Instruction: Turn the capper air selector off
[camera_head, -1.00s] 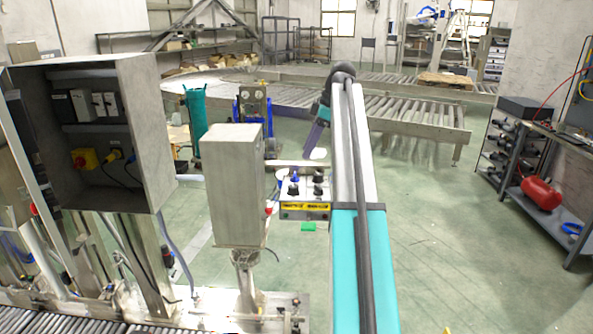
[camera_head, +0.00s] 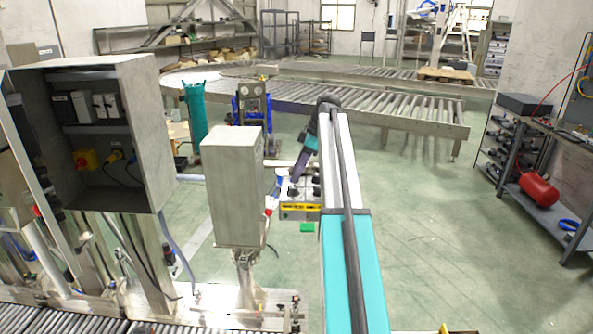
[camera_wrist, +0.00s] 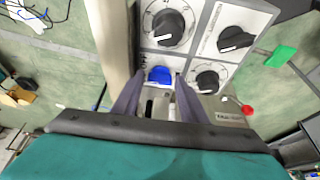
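The control box (camera_head: 300,208) with a yellow label strip stands beside the grey cabinet in the head view. In the wrist view its white panel (camera_wrist: 190,52) carries a blue knob (camera_wrist: 160,75) and black rotary knobs: a large one (camera_wrist: 170,27), one at the right (camera_wrist: 235,39) and a lower one (camera_wrist: 208,81). In the head view my gripper (camera_head: 295,178) covers part of the panel.
The grey cabinet (camera_head: 233,190) stands close at the left of the box. A green piece (camera_wrist: 280,55) and a small red piece (camera_wrist: 247,110) show beside the panel in the wrist view. Open floor (camera_head: 430,230) lies to the right.

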